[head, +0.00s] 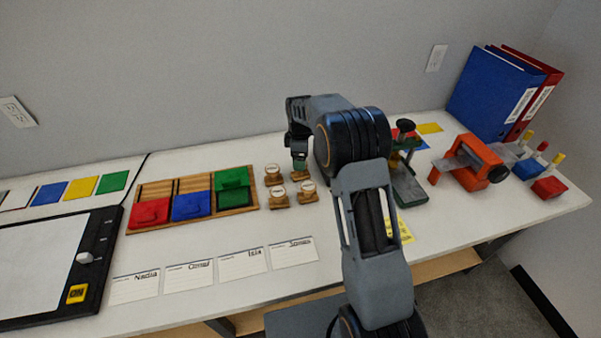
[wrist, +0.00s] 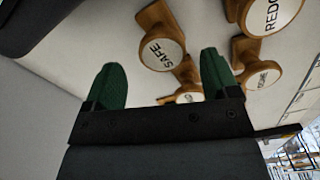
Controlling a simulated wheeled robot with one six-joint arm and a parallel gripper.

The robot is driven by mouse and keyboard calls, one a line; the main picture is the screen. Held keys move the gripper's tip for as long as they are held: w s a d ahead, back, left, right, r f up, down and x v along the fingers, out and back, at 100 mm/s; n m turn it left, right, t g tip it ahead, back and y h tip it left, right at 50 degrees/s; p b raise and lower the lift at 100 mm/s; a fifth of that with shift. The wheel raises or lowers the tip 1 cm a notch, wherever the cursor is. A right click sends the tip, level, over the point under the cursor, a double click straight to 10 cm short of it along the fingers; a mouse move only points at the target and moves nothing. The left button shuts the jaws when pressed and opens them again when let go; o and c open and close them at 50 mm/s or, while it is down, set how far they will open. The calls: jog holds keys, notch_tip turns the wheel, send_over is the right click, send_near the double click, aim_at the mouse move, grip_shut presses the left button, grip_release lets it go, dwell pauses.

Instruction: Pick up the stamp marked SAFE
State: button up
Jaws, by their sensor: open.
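The wooden stamp marked SAFE (wrist: 161,52), with a round white label on its knob, shows in the wrist view just beyond the gap between my fingertips. My gripper (wrist: 162,76) has two green fingers spread apart with nothing held between them. In the head view my gripper (head: 299,164) hangs over the back right of a cluster of several wooden stamps (head: 278,197). The labels are too small there to tell which one is SAFE.
Close by SAFE are the REDO stamp (wrist: 268,14), another stamp (wrist: 264,76) and one partly hidden (wrist: 188,95). A wooden tray (head: 240,211) with coloured blocks lies left of the stamps, name cards (head: 241,263) in front, and a green press (head: 408,188) to the right.

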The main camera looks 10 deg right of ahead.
jog(key=shift+s+f+p, duration=0.15)
jog(key=shift+f+p, duration=0.15)
jog(key=shift+f, duration=2.45)
jog(key=c, duration=1)
jog(key=shift+r, duration=0.1)
